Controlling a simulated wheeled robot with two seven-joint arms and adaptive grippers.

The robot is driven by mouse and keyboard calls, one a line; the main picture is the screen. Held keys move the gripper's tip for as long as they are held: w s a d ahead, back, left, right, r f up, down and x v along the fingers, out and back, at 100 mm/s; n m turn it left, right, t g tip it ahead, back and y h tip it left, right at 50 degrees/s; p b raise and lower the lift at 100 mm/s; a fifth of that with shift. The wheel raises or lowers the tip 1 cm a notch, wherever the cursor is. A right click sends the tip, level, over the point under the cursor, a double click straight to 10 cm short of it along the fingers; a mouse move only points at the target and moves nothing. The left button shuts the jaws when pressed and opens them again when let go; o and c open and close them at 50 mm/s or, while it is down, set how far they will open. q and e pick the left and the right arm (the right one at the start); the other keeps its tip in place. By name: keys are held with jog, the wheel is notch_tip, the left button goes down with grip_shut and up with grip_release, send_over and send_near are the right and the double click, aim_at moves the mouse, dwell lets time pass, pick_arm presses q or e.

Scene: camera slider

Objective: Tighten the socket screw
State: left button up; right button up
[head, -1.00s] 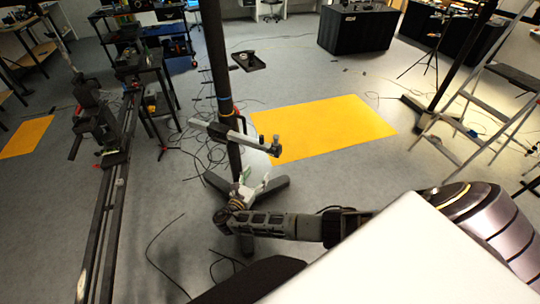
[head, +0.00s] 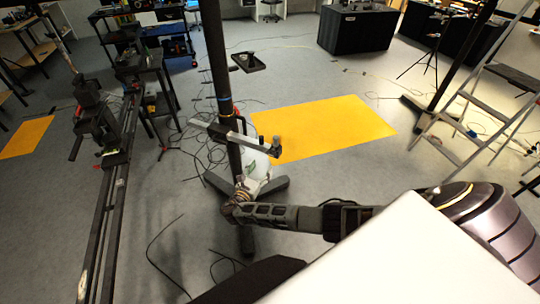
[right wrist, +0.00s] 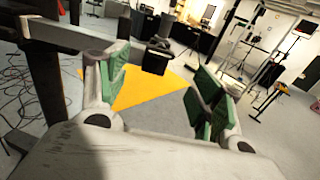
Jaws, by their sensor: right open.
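A grey metal bar (head: 228,132) is clamped to the dark upright post (head: 218,85); its right end carries a small upright cylindrical fitting (head: 275,142). I cannot make out the socket screw itself at this size. My right gripper (head: 258,166) is just below the bar, beside the post. In the right wrist view its two green-padded fingers (right wrist: 160,92) are wide apart with nothing between them. My left gripper is not in view.
A long black slider rail (head: 105,205) with camera gear runs down the left. A yellow mat (head: 325,128) lies on the open floor behind the bar. A stepladder (head: 475,125) stands at the right. Loose cables (head: 165,255) lie on the floor.

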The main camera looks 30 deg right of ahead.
aim_at(271, 153)
jog(key=x, duration=0.9)
jog(key=shift+d+p, duration=0.25)
jog(key=shift+p, duration=0.2)
jog(key=shift+w, duration=0.1)
jog(key=c, duration=1.2)
